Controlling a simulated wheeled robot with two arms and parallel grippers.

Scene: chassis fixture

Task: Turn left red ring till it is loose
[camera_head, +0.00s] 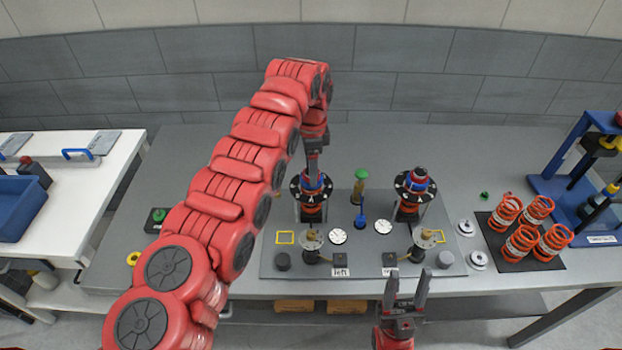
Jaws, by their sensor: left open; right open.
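The left fixture (312,212) stands upright on the grey plate, with a black top disc, a blue part and some red at its top. My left gripper (312,172) points down at its top from above, with its fingers around or just beside the red and blue part; I cannot tell whether they touch it. The left red ring is mostly hidden by the fingers. The right fixture (413,196) has a black disc, a blue part and a red ring (418,175) on top. My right gripper (405,295) is open and empty at the table's front edge, fingers pointing up the picture.
The grey plate (350,262) also bears gauges, a green-topped post (361,180), a blue-handled part (360,215) and left and right labels. Several orange springs (522,240) stand on a black mat at right. A blue press stand (575,190) is far right. A white table (70,215) is left.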

